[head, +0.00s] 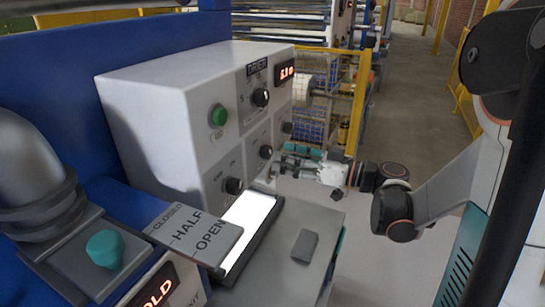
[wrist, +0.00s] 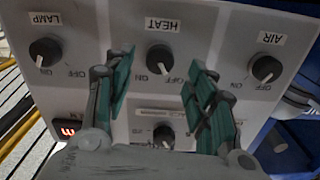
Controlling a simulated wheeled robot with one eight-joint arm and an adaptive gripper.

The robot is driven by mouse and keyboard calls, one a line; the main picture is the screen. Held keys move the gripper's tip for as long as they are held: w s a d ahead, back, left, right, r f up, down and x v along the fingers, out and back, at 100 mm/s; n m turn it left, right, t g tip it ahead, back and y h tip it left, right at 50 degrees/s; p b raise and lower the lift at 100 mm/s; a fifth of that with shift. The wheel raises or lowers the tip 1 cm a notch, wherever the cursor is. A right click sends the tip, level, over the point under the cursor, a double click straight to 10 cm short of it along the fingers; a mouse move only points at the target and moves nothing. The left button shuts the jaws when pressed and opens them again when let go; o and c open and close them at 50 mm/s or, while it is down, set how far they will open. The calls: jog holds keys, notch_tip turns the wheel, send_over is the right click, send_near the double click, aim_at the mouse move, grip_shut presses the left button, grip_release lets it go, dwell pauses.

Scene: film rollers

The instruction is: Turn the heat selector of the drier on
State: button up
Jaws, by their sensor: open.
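The drier (head: 165,120) is a white box with a grey control panel, on the left in the head view. Its heat selector (wrist: 160,58) is a round black knob under the HEAT label, with ON and OFF marks; the wrist view shows the panel upside down. The same knob appears in the middle of the lower row in the head view (head: 265,151). I cannot tell its pointer setting for sure. My gripper (wrist: 160,72) is open and empty, its teal-padded fingers spread either side of the heat knob in the picture. In the head view my gripper (head: 277,166) is in front of the panel; contact is unclear.
The lamp knob (wrist: 45,51) and air knob (wrist: 266,68) flank the heat knob. Another knob (wrist: 163,136) shows between the fingers. A green button (head: 219,115) and red display (head: 285,71) are higher up. A grey ledge (head: 310,220) lies below my gripper; open floor lies right.

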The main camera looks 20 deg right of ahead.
aim_at(271, 153)
jog(key=shift+b+x, duration=0.3)
jog(key=shift+x, duration=1.9)
jog(key=c, duration=1.1)
